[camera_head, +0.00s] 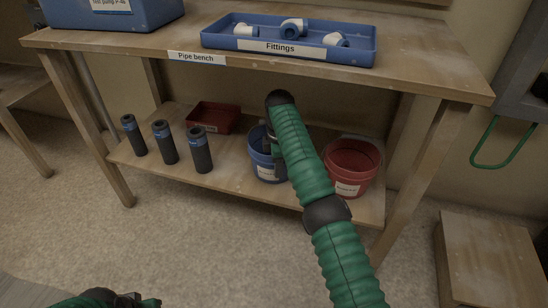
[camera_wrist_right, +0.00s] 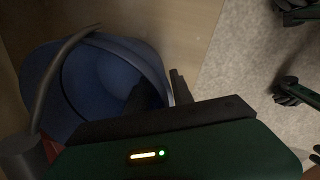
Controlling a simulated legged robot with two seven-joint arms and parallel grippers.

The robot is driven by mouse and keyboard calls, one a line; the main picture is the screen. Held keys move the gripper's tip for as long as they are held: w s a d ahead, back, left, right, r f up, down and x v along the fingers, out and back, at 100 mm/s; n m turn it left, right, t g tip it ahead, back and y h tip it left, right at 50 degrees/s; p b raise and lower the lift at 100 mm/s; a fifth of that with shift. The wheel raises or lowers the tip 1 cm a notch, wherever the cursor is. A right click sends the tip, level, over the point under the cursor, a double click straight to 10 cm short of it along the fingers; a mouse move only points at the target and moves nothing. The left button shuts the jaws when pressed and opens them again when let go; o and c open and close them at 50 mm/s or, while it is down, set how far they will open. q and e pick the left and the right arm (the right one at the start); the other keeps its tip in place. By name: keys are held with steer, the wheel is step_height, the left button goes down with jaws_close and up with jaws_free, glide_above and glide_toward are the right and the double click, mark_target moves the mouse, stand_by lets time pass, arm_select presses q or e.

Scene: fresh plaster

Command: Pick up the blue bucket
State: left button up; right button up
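The blue bucket (camera_head: 262,168) stands on the lower shelf of the bench, partly hidden behind my right arm in the head view. In the right wrist view the blue bucket (camera_wrist_right: 45,75) fills the left side, with a grey curved handle (camera_wrist_right: 62,62) across it. My right gripper (camera_head: 276,150) is at the bucket, mostly hidden by its own arm. In the wrist view the dark fingers of the right gripper (camera_wrist_right: 162,92) are apart, one over the bucket's inside and one beyond its rim; contact is unclear. My left gripper (camera_head: 130,301) shows partly at the bottom left, away from the bench.
A red bucket (camera_head: 351,165) stands close right of the blue one. A red tray (camera_head: 213,117) and three dark cylinders (camera_head: 165,142) are on the shelf to the left. The bench top (camera_head: 150,43) overhangs the shelf and carries a blue fittings tray (camera_head: 290,58). A wooden box (camera_head: 490,255) is at right.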

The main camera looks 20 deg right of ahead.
jaws_close()
stand_by(1.2)
